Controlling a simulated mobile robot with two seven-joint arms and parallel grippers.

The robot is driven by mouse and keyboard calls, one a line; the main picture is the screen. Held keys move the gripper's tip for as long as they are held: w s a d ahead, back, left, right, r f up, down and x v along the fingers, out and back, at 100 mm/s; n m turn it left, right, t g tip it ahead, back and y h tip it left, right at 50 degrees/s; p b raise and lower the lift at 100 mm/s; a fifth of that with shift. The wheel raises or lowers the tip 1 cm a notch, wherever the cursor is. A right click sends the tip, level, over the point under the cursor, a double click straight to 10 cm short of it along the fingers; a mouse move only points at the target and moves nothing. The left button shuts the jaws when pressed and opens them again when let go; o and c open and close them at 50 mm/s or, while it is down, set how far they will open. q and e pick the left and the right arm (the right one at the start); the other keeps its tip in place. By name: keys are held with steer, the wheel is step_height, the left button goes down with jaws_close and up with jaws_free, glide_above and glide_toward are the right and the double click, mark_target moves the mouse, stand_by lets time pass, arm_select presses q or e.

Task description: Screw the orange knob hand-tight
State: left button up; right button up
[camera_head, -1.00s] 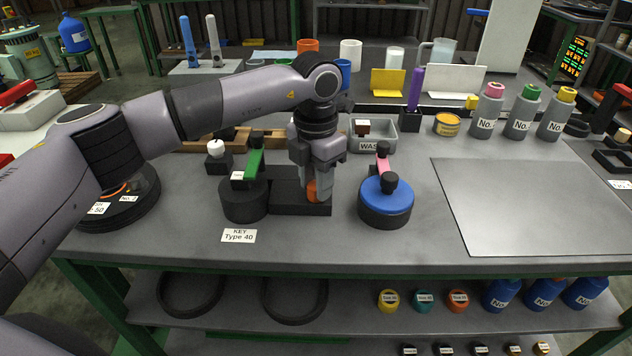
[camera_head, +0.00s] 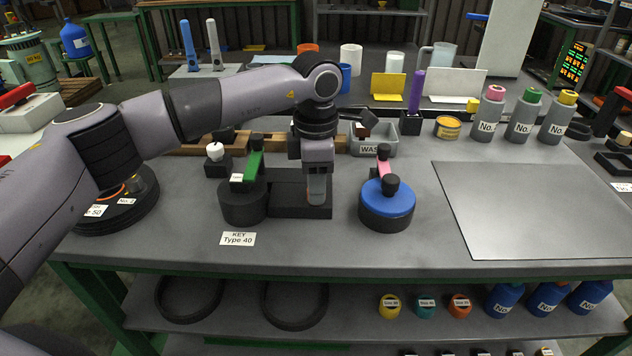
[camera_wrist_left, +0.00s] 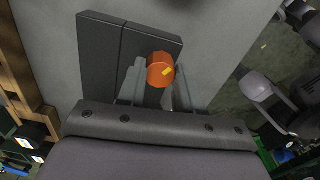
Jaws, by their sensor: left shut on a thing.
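My left gripper (camera_head: 317,198) points down in the head view and is shut on the knob. There the gripper hides the knob. Below it is a dark block (camera_head: 285,203), which also shows in the left wrist view (camera_wrist_left: 98,60) with a seam across it. I cannot tell how far the knob sits in its thread. My right gripper is not in view.
A dark round fixture with a green handle (camera_head: 254,165) stands just left of the block. A blue-topped round fixture (camera_head: 378,200) with a pink handle stands to the right. A grey tray (camera_head: 385,143) is behind. A bare metal plate (camera_head: 540,210) covers the right side.

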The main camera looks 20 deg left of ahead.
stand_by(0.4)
arm_select(q)
steer(key=o, duration=1)
steer(key=shift+o, duration=0.2)
steer(key=shift+r, duration=3.65)
steer(key=shift+s, duration=0.1)
